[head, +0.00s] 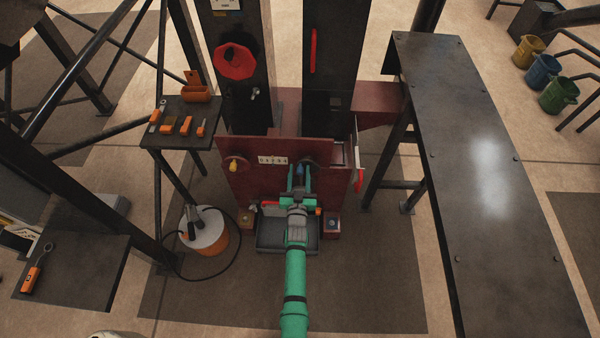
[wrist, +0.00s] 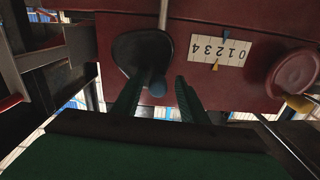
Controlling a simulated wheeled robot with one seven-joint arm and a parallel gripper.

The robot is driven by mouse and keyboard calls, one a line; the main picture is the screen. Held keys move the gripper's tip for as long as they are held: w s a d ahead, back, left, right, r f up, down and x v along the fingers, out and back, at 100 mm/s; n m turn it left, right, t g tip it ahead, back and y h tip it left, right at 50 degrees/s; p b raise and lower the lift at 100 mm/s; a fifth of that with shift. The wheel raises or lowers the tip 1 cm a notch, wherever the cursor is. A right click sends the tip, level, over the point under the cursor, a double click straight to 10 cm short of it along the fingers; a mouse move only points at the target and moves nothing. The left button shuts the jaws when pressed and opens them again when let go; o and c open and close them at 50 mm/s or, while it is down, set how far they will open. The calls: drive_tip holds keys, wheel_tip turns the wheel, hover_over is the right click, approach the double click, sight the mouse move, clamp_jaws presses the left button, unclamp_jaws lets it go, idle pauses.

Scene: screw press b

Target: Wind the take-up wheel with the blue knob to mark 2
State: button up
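The dark take-up wheel (wrist: 136,52) with the blue knob (wrist: 157,88) is on the red front panel of the press. In the head view the blue knob (head: 300,169) is partly covered by my gripper (head: 301,178). In the wrist view my gripper (wrist: 160,76) is open, one finger on each side of the blue knob, with gaps visible. The white scale (wrist: 220,49), marked 0 to 4, appears upside down there. A blue pointer and a yellow pointer (wrist: 215,67) sit on its opposite edges near the middle; their exact readings are hard to tell.
A red wheel (wrist: 293,73) with a yellow knob (wrist: 299,103) is beside the scale. In the head view a small table with orange-handled tools (head: 178,104) stands left, and a long dark bench (head: 480,170) stands right. A grey tray (head: 286,250) lies below the panel.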

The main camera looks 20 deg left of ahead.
drive_tip(key=shift+d, duration=0.1)
clamp_jaws()
drive_tip(key=shift+w+d, duration=0.1)
drive_tip(key=shift+w+d+r+m, duration=0.1)
drive_tip(key=shift+d+r+m, duration=0.1)
drive_tip(key=shift+m, duration=0.6)
drive_tip(key=shift+w+d+r+m, duration=0.1)
drive_tip(key=shift+d+r+m, duration=0.1)
drive_tip(key=shift+m, duration=0.6)
drive_tip(key=shift+d+r+m, duration=0.15)
drive_tip(key=shift+d+m, duration=0.1)
drive_tip(key=shift+m, duration=0.95)
drive_tip(key=shift+w+d+m, duration=0.1)
drive_tip(key=shift+d+m, duration=0.15)
drive_tip(key=shift+m, duration=0.45)
drive_tip(key=shift+w+d+m, duration=0.1)
drive_tip(key=shift+d+m, duration=0.15)
drive_tip(key=shift+m, duration=0.45)
